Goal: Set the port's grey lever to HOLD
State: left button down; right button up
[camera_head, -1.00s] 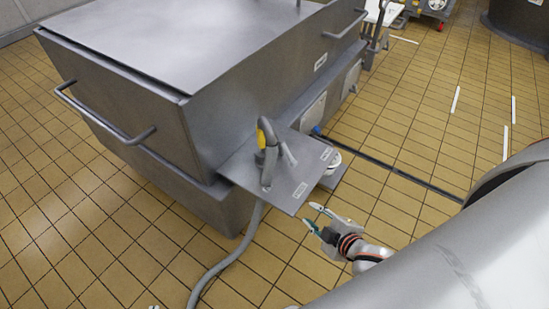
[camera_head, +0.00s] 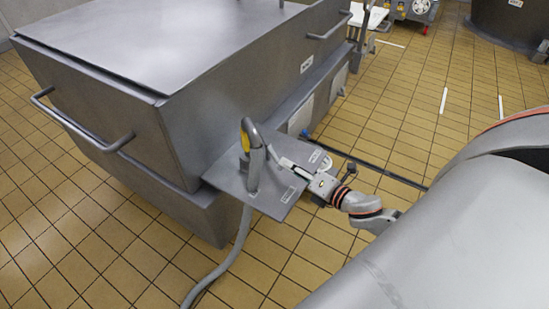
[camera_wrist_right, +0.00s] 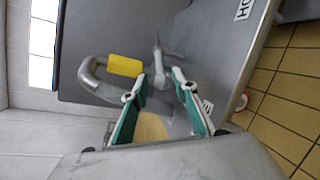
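The port is a bent grey pipe with a yellow band (camera_head: 245,141), standing on a grey plate (camera_head: 232,178) at the vat's side. It also shows in the right wrist view (camera_wrist_right: 125,66). The grey lever (camera_wrist_right: 158,52) rises beside the pipe; in the head view it is mostly hidden by the pipe and my gripper. A label starting "HO" (camera_wrist_right: 243,9) is on the plate's far side; another label (camera_head: 289,194) is on the near side. My right gripper (camera_wrist_right: 160,76) is open, its fingertips either side of the lever's lower part; contact is unclear. My left gripper is not in view.
The big grey vat (camera_head: 200,110) with a bar handle (camera_head: 85,135) fills the left. A grey hose (camera_head: 228,258) hangs from under the plate to the floor. Tiled floor is open at the right.

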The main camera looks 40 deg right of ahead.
aim_at(275, 156)
jog(key=shift+b+x, duration=0.35)
jog(key=shift+x, duration=3.4)
grip_shut()
